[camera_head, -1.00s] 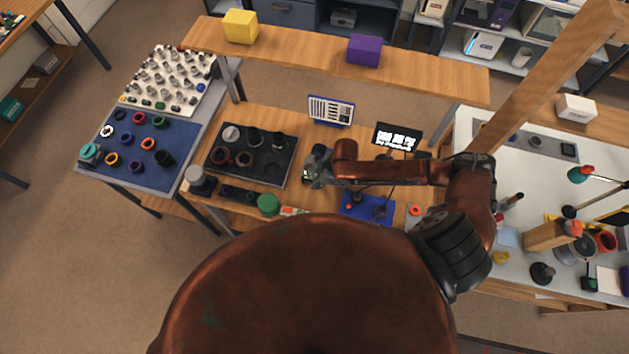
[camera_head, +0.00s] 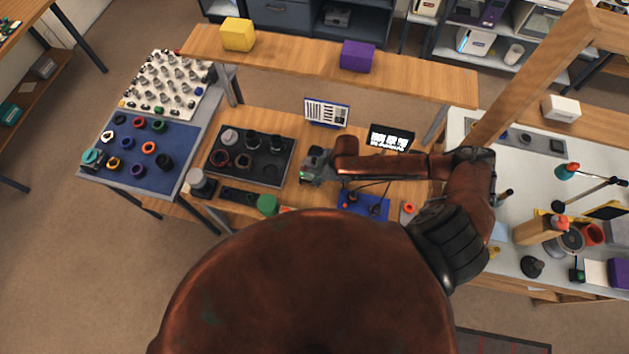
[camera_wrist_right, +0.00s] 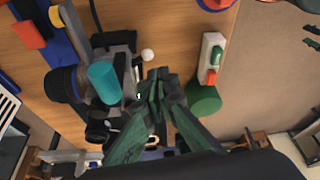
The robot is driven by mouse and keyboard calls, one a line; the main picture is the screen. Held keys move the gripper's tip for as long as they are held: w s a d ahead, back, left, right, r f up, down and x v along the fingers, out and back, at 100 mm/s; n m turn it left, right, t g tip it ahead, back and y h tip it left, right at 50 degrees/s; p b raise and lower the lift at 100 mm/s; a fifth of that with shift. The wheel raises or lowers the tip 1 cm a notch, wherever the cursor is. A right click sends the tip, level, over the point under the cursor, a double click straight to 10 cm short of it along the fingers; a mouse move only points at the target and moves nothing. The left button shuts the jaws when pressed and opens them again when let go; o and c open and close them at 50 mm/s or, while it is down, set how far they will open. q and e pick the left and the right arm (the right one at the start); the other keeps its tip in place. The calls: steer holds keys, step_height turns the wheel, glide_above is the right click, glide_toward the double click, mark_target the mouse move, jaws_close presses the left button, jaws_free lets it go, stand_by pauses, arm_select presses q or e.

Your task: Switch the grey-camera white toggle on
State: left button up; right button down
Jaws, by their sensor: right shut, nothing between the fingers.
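In the right wrist view, a grey camera (camera_wrist_right: 121,55) with black round parts lies just left of my right gripper (camera_wrist_right: 157,77). A small white ball (camera_wrist_right: 148,55), seemingly the tip of the white toggle, sticks out from the camera's right side. My dark green fingers are shut and empty, their tips just short of the ball in the picture; I cannot tell if they touch it. A teal cylinder (camera_wrist_right: 103,82) stands out in front of the camera. In the head view my right gripper (camera_head: 308,176) is small beside the grey body, hard to separate. My left gripper is out of view.
A green cylinder (camera_wrist_right: 203,100) and a white strip with a red part (camera_wrist_right: 211,60) lie right of my fingers. The black tray (camera_head: 218,176) of rings is left of the gripper in the head view. A small lit screen (camera_head: 391,138) stands behind my arm.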

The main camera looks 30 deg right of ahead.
steer(key=p+v, duration=0.1)
steer(key=v, duration=0.1)
steer(key=p+v, duration=0.1)
steer(key=v, duration=0.1)
steer(key=p+v, duration=0.1)
steer(key=shift+w+d+r, duration=0.3)
steer(key=shift+w+r, duration=0.05)
steer(key=shift+r, duration=0.05)
